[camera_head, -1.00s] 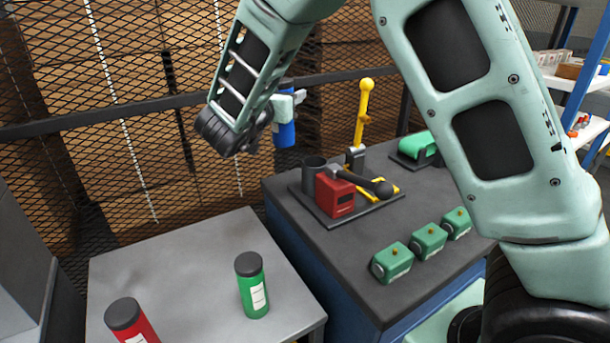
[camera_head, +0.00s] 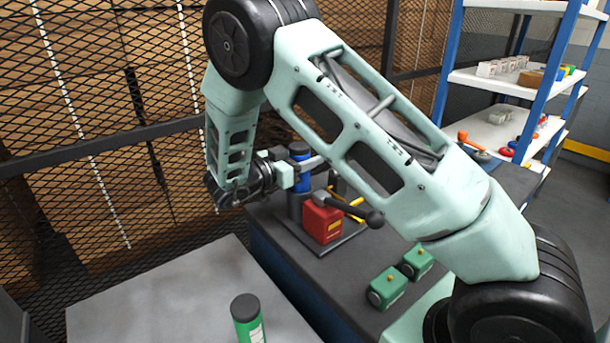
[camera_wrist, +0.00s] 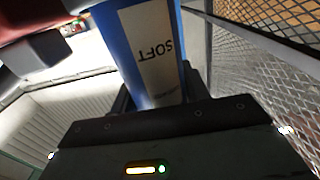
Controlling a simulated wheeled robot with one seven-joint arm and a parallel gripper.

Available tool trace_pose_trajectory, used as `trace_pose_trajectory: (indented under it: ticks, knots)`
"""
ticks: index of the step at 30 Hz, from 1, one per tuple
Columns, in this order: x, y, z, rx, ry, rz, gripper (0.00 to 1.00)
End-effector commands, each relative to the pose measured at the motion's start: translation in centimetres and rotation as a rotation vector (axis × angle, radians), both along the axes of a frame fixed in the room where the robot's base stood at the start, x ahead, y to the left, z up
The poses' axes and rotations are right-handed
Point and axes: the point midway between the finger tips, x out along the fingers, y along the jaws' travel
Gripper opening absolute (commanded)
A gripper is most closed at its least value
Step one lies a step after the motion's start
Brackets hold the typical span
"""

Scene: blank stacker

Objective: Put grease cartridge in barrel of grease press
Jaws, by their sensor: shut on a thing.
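The blue grease cartridge (camera_head: 302,180) with a dark cap is upright in my gripper (camera_head: 298,173), which is shut on it. In the wrist view the cartridge (camera_wrist: 150,55) shows a white label reading SOFT. The grease press has a dark grey barrel (camera_head: 295,208), a red block (camera_head: 322,222) and a black-knobbed lever (camera_head: 350,210). The cartridge is at the barrel's mouth, in line with it in the head view. I cannot tell whether its lower end is inside the rim. My arm hides part of the press.
A green cartridge (camera_head: 247,320) stands on the grey table (camera_head: 170,295) at the front. Green blocks (camera_head: 387,287) sit on the dark bench (camera_head: 330,285) to the right of the press. A mesh fence (camera_head: 100,160) runs behind, and shelves (camera_head: 500,80) stand at the right.

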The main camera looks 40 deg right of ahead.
Motion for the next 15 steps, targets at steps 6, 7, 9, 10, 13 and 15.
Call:
trace_pose_trajectory:
  ticks: [6,7,9,10,13,15]
  knots:
    - [0.1,0.0,-1.6,-0.002,-0.001,0.001,0.09]
    - [0.0,0.0,-2.0,-0.003,0.000,0.001,0.09]
    - [0.0,0.0,-3.1,-0.003,0.001,0.001,0.09]
    - [0.0,0.0,-3.6,-0.003,0.002,0.001,0.09]
    - [0.0,0.0,-4.8,-0.002,-0.001,0.001,0.09]
    - [0.0,0.0,-5.2,-0.001,-0.001,0.000,0.09]
